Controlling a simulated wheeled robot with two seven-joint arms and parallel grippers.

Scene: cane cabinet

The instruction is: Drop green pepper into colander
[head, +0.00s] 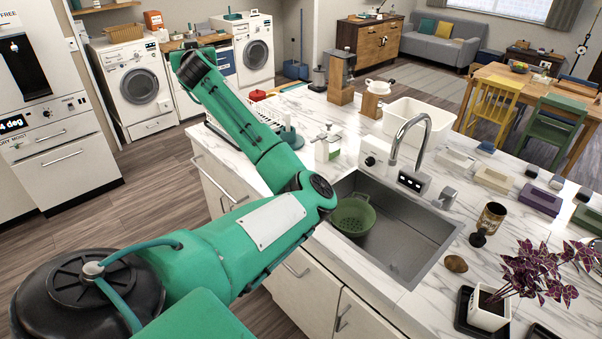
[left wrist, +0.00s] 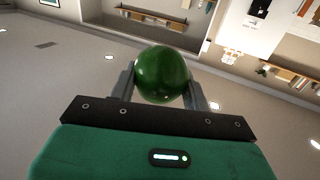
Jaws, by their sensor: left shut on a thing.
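The green colander (head: 352,216) sits in the left part of the steel sink, partly covered by my arm's elbow. In the left wrist view my left gripper (left wrist: 162,85) is shut on a dark green, glossy, rounded green pepper (left wrist: 161,72), with one finger on each side of it. Ceiling lights show behind the pepper in that view. In the head view my left arm reaches in from the left and bends back up and away at the elbow. I cannot make out the gripper's fingers or the pepper there. My right gripper is not in view.
The sink (head: 405,240) is set into a marble counter, with a chrome faucet (head: 408,140) rising behind it. A dish rack (head: 262,115), soap bottle (head: 327,143) and white basin (head: 418,120) stand farther back. A potted purple plant (head: 490,306) and brown cup (head: 491,218) are at right.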

